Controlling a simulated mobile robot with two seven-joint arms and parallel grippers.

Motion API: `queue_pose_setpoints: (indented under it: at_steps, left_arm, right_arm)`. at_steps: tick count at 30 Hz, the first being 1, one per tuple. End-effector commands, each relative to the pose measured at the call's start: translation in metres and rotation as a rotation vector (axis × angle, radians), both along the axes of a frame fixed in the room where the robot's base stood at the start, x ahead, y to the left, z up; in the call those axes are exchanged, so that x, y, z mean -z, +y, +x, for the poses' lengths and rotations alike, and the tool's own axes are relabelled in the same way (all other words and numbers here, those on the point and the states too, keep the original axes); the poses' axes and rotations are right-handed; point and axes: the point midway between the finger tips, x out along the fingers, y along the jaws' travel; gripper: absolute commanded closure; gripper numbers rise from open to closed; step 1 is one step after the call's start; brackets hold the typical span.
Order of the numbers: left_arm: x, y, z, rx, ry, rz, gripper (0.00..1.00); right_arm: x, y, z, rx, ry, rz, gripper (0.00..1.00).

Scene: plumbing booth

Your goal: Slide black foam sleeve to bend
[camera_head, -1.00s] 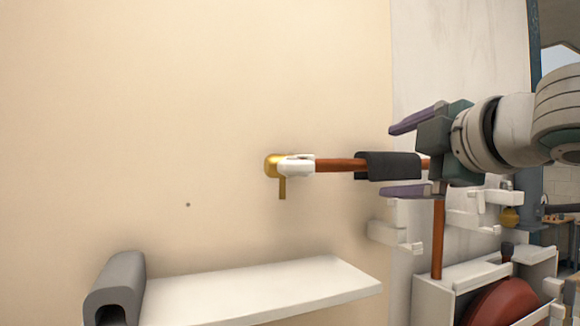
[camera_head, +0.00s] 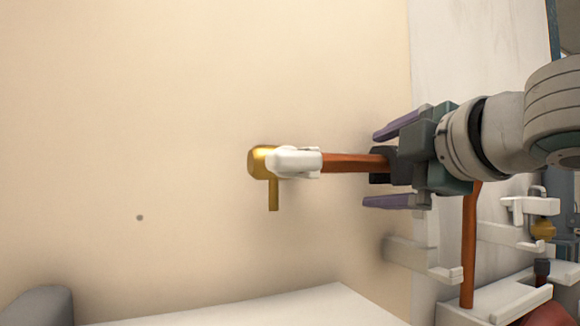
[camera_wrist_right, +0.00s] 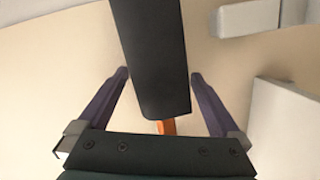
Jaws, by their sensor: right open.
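The black foam sleeve (camera_head: 379,154) sits around a horizontal copper pipe (camera_head: 350,163). The pipe's left end meets a white clip (camera_head: 295,162) beside a brass fitting (camera_head: 263,160) on the wall. My right gripper (camera_head: 369,168) is open, one purple finger above the sleeve and one below. In the right wrist view the sleeve (camera_wrist_right: 150,50) lies between the spread fingers (camera_wrist_right: 160,75), with gaps at both sides. A bit of copper pipe (camera_wrist_right: 165,127) shows past its near end. The gripper hides much of the sleeve and any bend in the pipe. My left gripper is out of view.
A vertical copper pipe (camera_head: 469,245) stands below my right gripper. White brackets (camera_head: 425,260) jut from the wall on the right. A white shelf (camera_head: 270,310) is low in front, with a grey object (camera_head: 40,305) at its left.

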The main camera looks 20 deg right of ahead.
Motion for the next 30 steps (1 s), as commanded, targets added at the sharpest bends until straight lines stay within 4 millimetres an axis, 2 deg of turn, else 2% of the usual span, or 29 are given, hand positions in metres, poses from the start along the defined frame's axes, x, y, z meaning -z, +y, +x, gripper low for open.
queue_pose_setpoints:
  at_steps: [2,5,27,30]
  left_arm:
    - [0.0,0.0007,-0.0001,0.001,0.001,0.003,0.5]
    - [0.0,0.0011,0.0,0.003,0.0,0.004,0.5]
    - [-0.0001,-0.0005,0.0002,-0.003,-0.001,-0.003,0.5]
    - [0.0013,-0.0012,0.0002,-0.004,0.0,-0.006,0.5]
  right_arm:
    - [-0.0001,0.0,0.0,0.0,0.0,0.0,0.0]
    - [0.0,0.0,0.0,0.0,0.0,0.0,0.1]
    - [0.0005,-0.0001,0.0001,0.0,0.001,0.001,0.93]
    - [0.0012,-0.0012,0.0003,0.0,0.0,0.001,0.95]
